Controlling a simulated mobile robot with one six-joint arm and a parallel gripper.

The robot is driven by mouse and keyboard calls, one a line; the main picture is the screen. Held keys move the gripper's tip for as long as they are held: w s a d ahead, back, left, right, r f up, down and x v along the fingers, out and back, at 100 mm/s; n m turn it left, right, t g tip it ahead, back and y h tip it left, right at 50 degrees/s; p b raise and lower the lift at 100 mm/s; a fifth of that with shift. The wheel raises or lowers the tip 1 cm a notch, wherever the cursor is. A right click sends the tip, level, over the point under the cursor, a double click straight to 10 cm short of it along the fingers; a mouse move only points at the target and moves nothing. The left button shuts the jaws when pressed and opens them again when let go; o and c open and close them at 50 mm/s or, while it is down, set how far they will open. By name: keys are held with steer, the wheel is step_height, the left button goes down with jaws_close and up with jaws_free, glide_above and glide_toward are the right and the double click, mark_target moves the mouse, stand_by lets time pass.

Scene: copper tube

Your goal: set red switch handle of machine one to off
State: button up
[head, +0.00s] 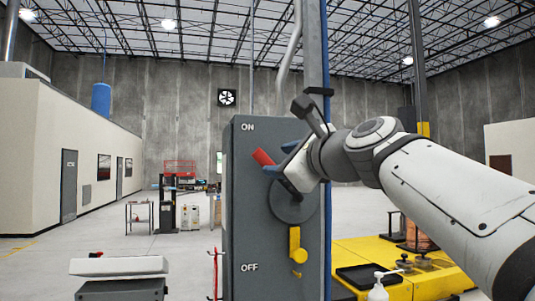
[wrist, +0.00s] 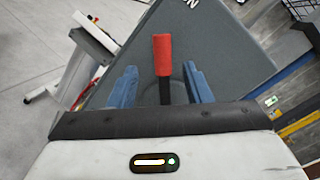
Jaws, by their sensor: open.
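The grey switch box (head: 246,200) stands upright in the middle of the head view, marked ON at the top and OFF at the bottom. Its red switch handle (head: 263,157) points up and left, toward the ON mark. My gripper (head: 278,158) is at the handle. In the wrist view the red handle (wrist: 164,55) and its black shaft stand between the two blue fingers of my gripper (wrist: 160,87), with a gap on each side. The fingers are open. The round pivot disc (head: 293,205) is partly hidden by my gripper in the head view.
A yellow latch (head: 295,243) hangs on the box below the disc. A yellow platform (head: 375,254) with a black tray (head: 369,275) and a white pump bottle (head: 378,289) is at the right. Open floor lies left of the box, beyond a white-topped grey unit (head: 119,266).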

mark_target(265, 158)
steer(key=shift+w+a+r, duration=0.2)
steer(key=shift+w+r, duration=0.05)
steer(key=shift+r, duration=0.1)
steer(key=p+x, duration=0.2)
steer(key=x, duration=0.5)
steer(key=shift+w, duration=0.1)
steer(key=shift+c, duration=0.3)
jaws_close()
